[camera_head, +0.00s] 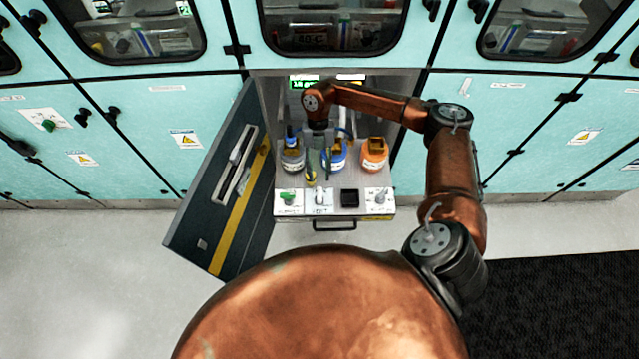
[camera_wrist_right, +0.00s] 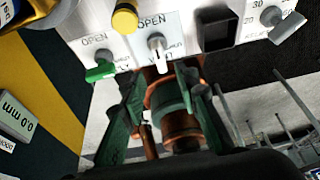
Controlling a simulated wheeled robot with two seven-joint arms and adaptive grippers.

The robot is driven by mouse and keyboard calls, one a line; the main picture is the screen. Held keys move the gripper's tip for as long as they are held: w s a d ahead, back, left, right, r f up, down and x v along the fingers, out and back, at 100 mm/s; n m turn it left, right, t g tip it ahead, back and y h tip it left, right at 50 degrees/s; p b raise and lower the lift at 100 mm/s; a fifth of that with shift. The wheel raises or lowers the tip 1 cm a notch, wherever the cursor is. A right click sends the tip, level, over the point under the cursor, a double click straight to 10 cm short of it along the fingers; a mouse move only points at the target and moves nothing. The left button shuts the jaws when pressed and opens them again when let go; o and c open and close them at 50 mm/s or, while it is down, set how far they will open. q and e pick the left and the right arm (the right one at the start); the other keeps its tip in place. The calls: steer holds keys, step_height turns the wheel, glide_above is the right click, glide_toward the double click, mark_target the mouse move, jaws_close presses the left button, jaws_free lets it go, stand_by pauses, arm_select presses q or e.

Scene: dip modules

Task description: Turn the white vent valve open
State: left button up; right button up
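The white vent valve (camera_head: 320,198) is a small handle on the front panel of the drawer, between a green valve (camera_head: 287,197) and a black square socket (camera_head: 349,199). In the right wrist view the white vent valve (camera_wrist_right: 157,46) points down toward the camera, under an "OPEN" label. My right gripper (camera_head: 319,173) hangs just above and behind the panel in the head view. In the wrist view the right gripper (camera_wrist_right: 163,88) has its fingers apart, with the white handle ahead, between and beyond the tips. No contact shows. My left gripper is not in view.
Bottles stand behind the panel, including an orange one (camera_head: 374,154) and a blue one (camera_head: 335,156). A grey knob (camera_wrist_right: 282,20) is right of the socket. The open dark cabinet door (camera_head: 222,190) stands left. Floor in front is clear.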

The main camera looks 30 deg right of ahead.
steer(key=v, duration=0.3)
steer(key=shift+w+d+r, duration=0.1)
steer(key=shift+r, duration=0.25)
